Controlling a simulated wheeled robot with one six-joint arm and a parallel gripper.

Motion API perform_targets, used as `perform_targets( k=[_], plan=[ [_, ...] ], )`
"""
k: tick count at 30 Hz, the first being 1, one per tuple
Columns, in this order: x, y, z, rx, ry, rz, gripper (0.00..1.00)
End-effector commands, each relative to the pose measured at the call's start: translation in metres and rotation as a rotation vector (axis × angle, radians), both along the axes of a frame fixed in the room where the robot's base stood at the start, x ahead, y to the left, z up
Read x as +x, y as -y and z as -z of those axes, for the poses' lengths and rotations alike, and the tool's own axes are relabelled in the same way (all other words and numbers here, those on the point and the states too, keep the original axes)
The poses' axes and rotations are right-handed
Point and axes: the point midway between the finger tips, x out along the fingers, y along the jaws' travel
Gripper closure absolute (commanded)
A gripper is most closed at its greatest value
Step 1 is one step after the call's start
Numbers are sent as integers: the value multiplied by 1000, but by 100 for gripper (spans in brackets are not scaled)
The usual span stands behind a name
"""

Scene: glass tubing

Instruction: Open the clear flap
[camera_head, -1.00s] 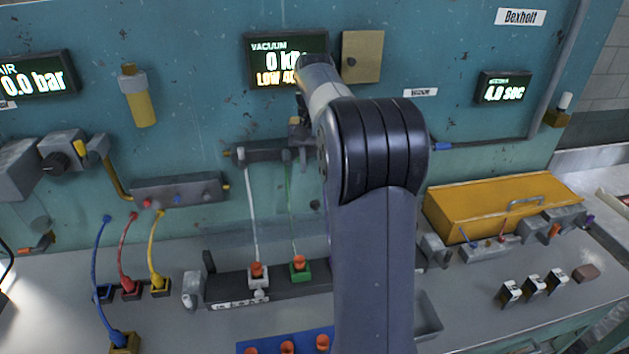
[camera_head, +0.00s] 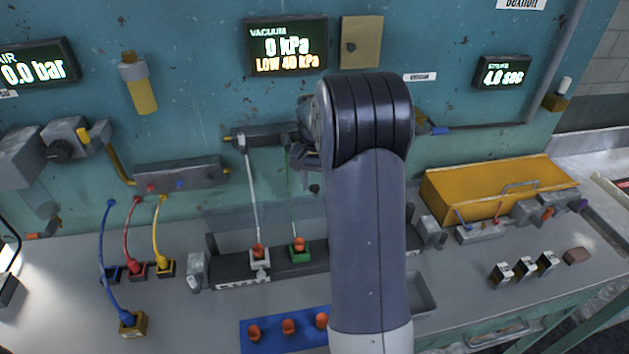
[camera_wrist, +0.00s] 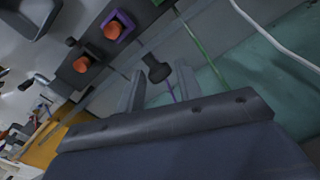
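The clear flap (camera_head: 235,222) is a faint see-through panel behind the black rail on the bench in the head view. Its outline is hard to make out, and my arm covers its right part. A small dark knob (camera_head: 314,188) shows near its upper edge; I cannot tell for sure that it belongs to the flap. In the wrist view a black knob (camera_wrist: 156,69) lies ahead of my gripper (camera_wrist: 160,82), roughly between the two grey fingertips. The fingers are apart, with nothing visibly held. In the head view my gripper (camera_head: 303,155) is partly hidden by my arm.
A black rail (camera_head: 235,270) carries white and green sockets with orange caps. A white tube (camera_head: 251,200) and a green tube rise from them near my gripper. A blue mat (camera_head: 270,342) lies in front. A yellow box (camera_head: 490,190) stands right.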

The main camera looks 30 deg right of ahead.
Motion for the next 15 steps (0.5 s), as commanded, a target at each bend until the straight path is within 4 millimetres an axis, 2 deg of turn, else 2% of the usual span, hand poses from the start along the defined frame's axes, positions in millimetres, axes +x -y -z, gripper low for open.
perform_targets(
  k=[8,15],
  plan=[
    [0,0,2,0,0,0,66],
    [0,0,1,0,0,0,86]
  ],
)
